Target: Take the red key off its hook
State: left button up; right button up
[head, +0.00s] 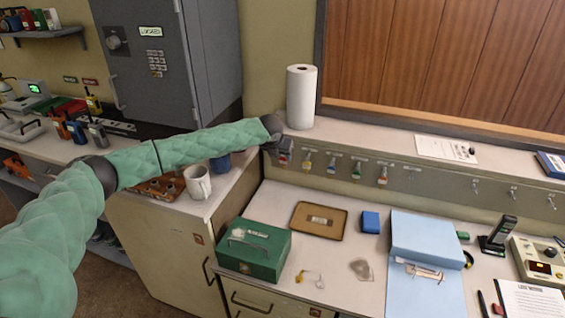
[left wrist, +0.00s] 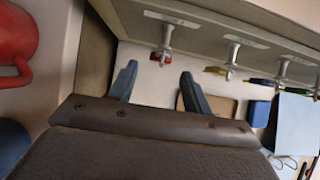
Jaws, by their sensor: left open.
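The red key (left wrist: 160,58) hangs on its hook (left wrist: 166,37) at the left end of a row on the ledge's front face. In the left wrist view it shows beyond and between the two fingers, with space on both sides. My left gripper (left wrist: 158,80) is open and empty, facing the hook. In the head view my left gripper (head: 281,148) is at the left end of the key row and mostly covers the red key. My right gripper is not in view.
Other tagged keys, such as a yellow one (head: 307,162) and a green one (head: 357,170), hang just to the right. A paper towel roll (head: 301,97) stands on the ledge above. A white mug (head: 198,182) and a green cash box (head: 253,249) stand below.

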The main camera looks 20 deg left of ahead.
aim_at(283, 160)
pick_arm(q)
jog(key=shift+w+f+b, duration=0.25)
jog(key=shift+f+b, duration=0.2)
jog(key=shift+f, duration=0.05)
jog(key=shift+w+f, duration=0.4)
jog(key=shift+f, duration=0.2)
jog(key=shift+w+f, duration=0.25)
jog(key=shift+f, duration=0.05)
jog(key=shift+w+f, duration=0.3)
jog(key=shift+f, duration=0.2)
jog(key=shift+w+f, duration=0.1)
jog(key=shift+f, duration=0.2)
jog(key=c, duration=0.7)
jog(key=shift+c, duration=0.8)
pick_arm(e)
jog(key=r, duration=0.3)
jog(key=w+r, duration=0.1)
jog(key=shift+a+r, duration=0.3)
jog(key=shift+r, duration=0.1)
